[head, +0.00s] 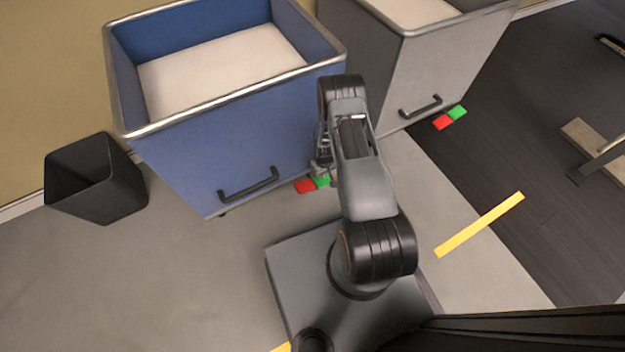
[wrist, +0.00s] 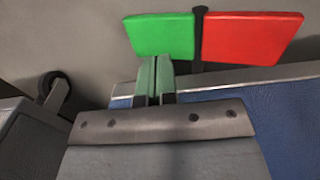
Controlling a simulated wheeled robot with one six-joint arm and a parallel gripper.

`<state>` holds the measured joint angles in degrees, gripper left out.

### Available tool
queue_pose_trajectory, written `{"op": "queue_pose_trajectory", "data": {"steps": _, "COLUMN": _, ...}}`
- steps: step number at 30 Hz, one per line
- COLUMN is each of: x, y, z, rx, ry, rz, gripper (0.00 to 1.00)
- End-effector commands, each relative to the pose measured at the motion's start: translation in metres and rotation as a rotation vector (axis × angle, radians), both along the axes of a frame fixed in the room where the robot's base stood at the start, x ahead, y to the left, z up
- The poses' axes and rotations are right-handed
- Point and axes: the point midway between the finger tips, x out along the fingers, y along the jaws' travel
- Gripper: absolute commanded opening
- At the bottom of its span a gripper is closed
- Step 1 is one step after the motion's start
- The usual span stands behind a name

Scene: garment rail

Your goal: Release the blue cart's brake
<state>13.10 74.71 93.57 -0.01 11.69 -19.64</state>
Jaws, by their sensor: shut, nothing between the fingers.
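The blue cart (head: 235,135) stands at the left of centre in the head view, with a dark handle on its front. At its lower right front corner are a red pedal (head: 305,186) and a green pedal (head: 322,181), partly hidden by my arm. In the wrist view, the green pedal (wrist: 165,36) is left and the red pedal (wrist: 252,38) right of a dark post. My gripper (wrist: 154,62) is shut and empty. Its fingertips overlap the green pedal's lower edge there; I cannot tell whether they touch. The cart's blue side (wrist: 270,120) shows behind the gripper.
A grey cart (head: 400,60) with its own red and green pedals stands close on the right. A black bin (head: 95,180) is at the left. A yellow floor strip (head: 480,224) and a stand foot (head: 597,148) lie right. Floor is open in front of the bin.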

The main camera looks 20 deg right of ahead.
Motion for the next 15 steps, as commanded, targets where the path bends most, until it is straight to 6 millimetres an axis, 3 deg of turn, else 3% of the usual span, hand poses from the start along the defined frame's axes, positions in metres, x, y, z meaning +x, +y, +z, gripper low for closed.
{"op": "queue_pose_trajectory", "data": {"steps": 15, "x": 0.000, "y": 0.000, "z": 0.044, "rx": 0.000, "ry": 0.000, "rz": 0.000, "gripper": 0.00}}
